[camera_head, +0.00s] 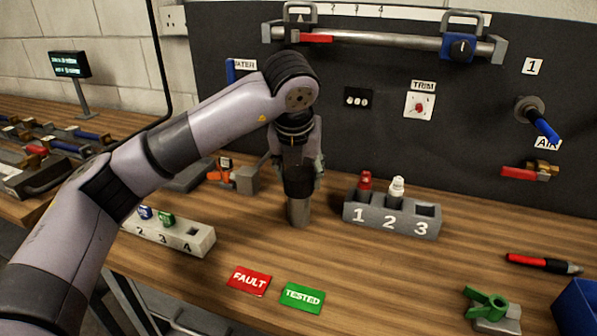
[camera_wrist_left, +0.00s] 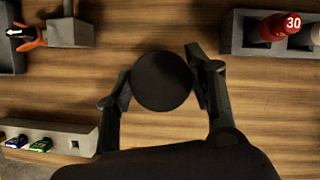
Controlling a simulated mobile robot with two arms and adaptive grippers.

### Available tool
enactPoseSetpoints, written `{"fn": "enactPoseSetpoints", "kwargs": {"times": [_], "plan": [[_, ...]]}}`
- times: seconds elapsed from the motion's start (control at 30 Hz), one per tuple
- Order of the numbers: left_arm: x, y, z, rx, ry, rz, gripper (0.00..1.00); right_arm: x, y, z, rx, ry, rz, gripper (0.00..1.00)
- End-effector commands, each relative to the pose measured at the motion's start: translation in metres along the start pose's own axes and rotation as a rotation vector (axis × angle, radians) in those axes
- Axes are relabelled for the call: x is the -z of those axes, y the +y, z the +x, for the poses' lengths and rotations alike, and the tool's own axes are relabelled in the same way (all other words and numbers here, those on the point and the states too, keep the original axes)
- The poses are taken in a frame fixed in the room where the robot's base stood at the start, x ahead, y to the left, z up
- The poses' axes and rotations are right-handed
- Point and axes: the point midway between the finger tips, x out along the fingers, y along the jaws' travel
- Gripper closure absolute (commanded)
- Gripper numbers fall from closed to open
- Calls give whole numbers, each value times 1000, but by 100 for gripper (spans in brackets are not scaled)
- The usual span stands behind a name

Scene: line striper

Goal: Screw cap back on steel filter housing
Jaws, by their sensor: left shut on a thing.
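The steel filter housing (camera_head: 298,213) stands upright on the wooden bench, left of the grey numbered block. A dark cylindrical cap (camera_head: 298,183) sits directly over its top, in line with it; I cannot tell how far it is threaded. My left gripper (camera_head: 302,172) comes down from above and is shut on the cap. In the left wrist view the cap (camera_wrist_left: 162,81) is a round black disc, with a finger of the left gripper (camera_wrist_left: 158,84) on each side. It hides the housing below. My right gripper is not in view.
A grey block (camera_head: 392,221) numbered 1 to 3 holds a red and a white bottle close to the right. A pale block (camera_head: 170,234) is front left. FAULT (camera_head: 249,281) and TESTED (camera_head: 302,298) cards lie in front. A dark panel (camera_head: 440,140) rises behind.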

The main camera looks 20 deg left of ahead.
Motion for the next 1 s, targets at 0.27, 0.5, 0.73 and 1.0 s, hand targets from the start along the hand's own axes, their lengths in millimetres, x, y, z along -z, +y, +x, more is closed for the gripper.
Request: {"fn": "enactPoseSetpoints", "kwargs": {"times": [0.27, 0.5, 0.73, 1.0], "plan": [[0, 0, 0, 1, 0, 0, 80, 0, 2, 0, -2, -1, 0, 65], [0, 1, 2, 29, 1, 68, 90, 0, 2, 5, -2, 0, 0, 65], [0, 0, 1, 129, 6, 310, 90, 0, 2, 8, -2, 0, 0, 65], [0, 0, 1, 153, 7, 374, 90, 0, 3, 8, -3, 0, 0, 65]]}}
